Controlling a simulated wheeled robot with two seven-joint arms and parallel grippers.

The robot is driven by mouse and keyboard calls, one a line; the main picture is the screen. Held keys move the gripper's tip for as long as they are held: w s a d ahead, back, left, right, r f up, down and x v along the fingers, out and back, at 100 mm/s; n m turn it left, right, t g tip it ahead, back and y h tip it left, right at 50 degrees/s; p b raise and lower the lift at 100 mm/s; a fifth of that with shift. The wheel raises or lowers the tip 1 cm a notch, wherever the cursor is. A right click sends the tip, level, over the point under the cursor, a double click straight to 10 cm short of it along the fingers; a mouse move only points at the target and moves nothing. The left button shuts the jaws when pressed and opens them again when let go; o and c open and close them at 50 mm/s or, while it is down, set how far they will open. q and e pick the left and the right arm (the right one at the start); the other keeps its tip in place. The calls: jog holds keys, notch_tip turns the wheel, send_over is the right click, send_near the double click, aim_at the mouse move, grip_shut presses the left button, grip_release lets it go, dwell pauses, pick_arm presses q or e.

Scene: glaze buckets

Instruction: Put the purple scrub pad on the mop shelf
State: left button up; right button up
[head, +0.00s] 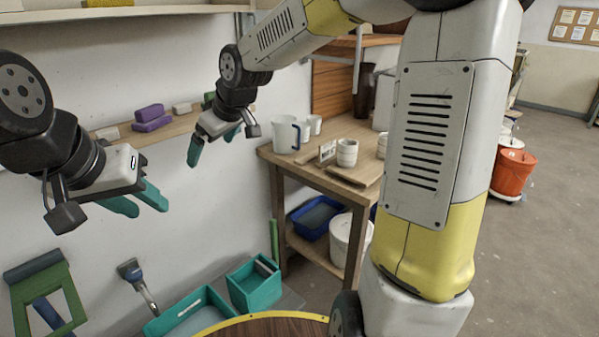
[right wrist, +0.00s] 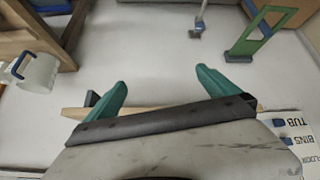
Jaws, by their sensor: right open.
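Two purple blocks, the look of scrub pads, are on a wooden wall shelf (head: 180,126) in the head view. One purple pad (head: 149,112) is just above or behind the other purple pad (head: 152,125); I cannot tell whether they are stacked. My right gripper (head: 213,143) is open and empty in front of the shelf, to the right of the pads. In the right wrist view its green fingers (right wrist: 160,78) are spread with nothing between them. My left gripper (head: 138,203) is open and empty, lower left of the pads. No label in the head view marks a mop shelf.
A wooden table (head: 285,160) to the right holds a white jug (head: 287,132) and cups. Teal bins (head: 252,286), a brush (head: 137,284) and a green frame (head: 42,298) are low at left. An upper shelf (head: 150,10) runs overhead. Lettered signs (right wrist: 296,140) show in the wrist view.

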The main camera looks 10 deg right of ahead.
jog(key=s+d+r+m+h, duration=0.1)
jog(key=s+d+m, duration=0.3)
jog(key=s+d, duration=0.5)
jog(key=s+d+m+h, duration=0.1)
jog(key=s+d+m, duration=0.4)
jog(key=s+d, duration=0.4)
jog(key=s, duration=0.5)
jog(key=shift+s+d+r, duration=0.2)
jog(key=shift+s+r, duration=0.15)
